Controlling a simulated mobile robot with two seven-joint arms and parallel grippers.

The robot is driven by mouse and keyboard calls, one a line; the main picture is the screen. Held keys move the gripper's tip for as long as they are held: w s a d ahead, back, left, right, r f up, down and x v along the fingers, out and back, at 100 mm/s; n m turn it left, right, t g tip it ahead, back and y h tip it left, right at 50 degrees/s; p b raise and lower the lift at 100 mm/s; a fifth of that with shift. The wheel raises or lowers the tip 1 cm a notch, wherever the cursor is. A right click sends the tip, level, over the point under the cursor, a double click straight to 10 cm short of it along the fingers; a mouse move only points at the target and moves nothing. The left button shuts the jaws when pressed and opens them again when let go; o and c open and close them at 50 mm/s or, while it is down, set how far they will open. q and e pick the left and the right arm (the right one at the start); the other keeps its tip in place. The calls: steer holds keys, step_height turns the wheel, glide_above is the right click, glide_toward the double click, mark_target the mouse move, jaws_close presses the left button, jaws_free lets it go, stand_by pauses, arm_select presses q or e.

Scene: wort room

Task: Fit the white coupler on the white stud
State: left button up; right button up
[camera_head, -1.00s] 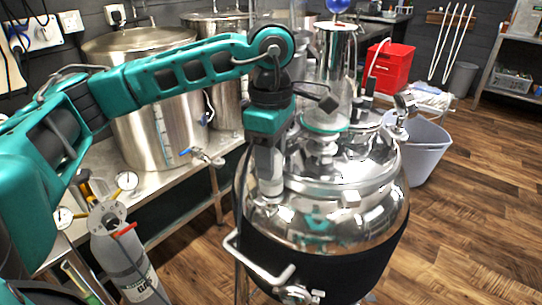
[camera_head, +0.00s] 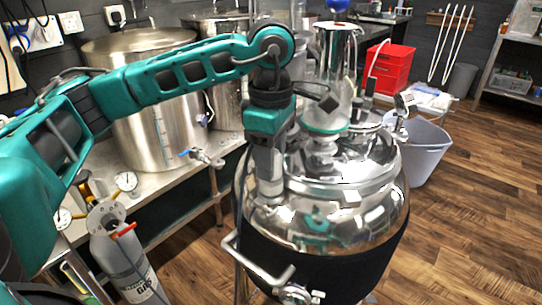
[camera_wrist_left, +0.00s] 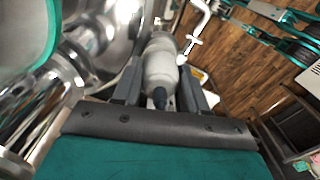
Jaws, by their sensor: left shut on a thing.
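My left gripper (camera_head: 269,183) hangs nearly upright over the left shoulder of the shiny steel vessel (camera_head: 330,222). It is shut on the white coupler, a pale grey-white cylinder with a dark tip that shows between the two fingers in the left wrist view (camera_wrist_left: 160,72). In the head view the fingers mostly cover the coupler, and its lower end is close to the vessel's shoulder. I cannot tell whether it touches. I cannot make out the white stud; the gripper and coupler may hide it. My right gripper is not in view.
A bent handle (camera_head: 258,262) sticks out at the vessel's front left. A steel bench (camera_head: 100,202) with a large pot (camera_head: 160,125) and a gas bottle (camera_head: 122,255) stand left. Open wooden floor lies right.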

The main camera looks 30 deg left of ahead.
arm_select(q)
steer(key=shift+f+b, duration=0.45)
steer(key=shift+f, duration=0.15)
steer(key=o, duration=0.8)
